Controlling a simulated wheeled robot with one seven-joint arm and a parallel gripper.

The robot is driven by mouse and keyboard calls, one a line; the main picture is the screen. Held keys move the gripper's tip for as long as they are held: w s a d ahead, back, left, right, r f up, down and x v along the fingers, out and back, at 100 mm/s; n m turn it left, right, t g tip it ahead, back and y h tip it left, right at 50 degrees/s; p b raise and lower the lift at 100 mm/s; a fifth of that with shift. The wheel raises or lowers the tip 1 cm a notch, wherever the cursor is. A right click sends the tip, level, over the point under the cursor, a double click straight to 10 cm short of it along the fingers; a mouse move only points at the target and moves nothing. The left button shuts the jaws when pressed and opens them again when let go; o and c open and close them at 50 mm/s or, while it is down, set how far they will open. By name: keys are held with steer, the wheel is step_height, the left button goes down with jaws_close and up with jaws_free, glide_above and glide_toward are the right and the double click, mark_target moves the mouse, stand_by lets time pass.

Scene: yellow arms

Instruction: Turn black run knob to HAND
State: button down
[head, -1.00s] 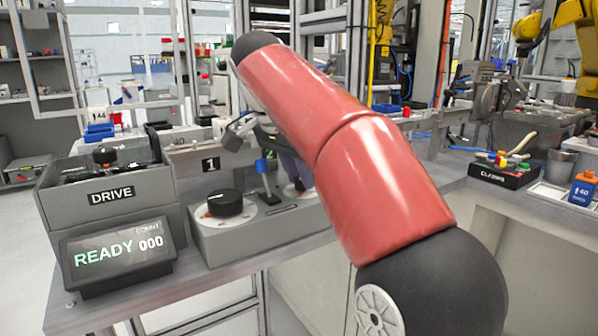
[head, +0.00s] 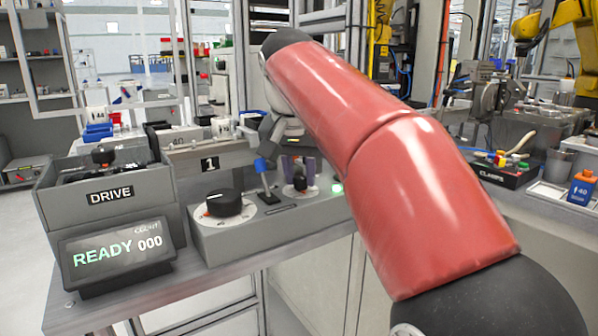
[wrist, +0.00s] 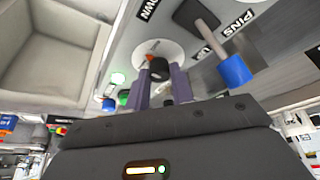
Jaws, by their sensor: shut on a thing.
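The black run knob (head: 299,183) sits on a small round white dial at the right of the grey control box. In the wrist view the knob (wrist: 159,70) is dark with an orange mark beside it, on the white dial (wrist: 168,49). My gripper (head: 298,168) comes down on it with its purple fingers on either side. In the wrist view my gripper (wrist: 161,83) is shut on the knob. The dial's lettering is too small or hidden to read, so the knob's setting cannot be told.
A larger black knob (head: 224,203) and a blue-tipped lever (head: 264,174) stand left of my gripper. A green lamp (head: 337,188) glows to the right. The DRIVE box (head: 111,196) and a display (head: 118,257) reading READY 000 are at the left. My red arm covers the middle.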

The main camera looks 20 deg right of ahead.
steer(key=n+y, duration=0.1)
steer(key=n, duration=0.1)
steer(key=n+y, duration=0.1)
steer(key=n, duration=0.2)
steer(key=shift+d+n+t, duration=0.2)
steer(key=shift+n+t, duration=0.1)
steer(key=n+y, duration=0.2)
steer(key=n, duration=0.3)
steer(key=shift+d, duration=0.15)
steer(key=shift+n, duration=0.3)
steer(key=c, duration=1.2)
jaws_free()
steer(key=v, duration=0.7)
steer(key=shift+d+r, duration=0.15)
steer(key=shift+r, duration=0.3)
steer(key=shift+f, duration=0.1)
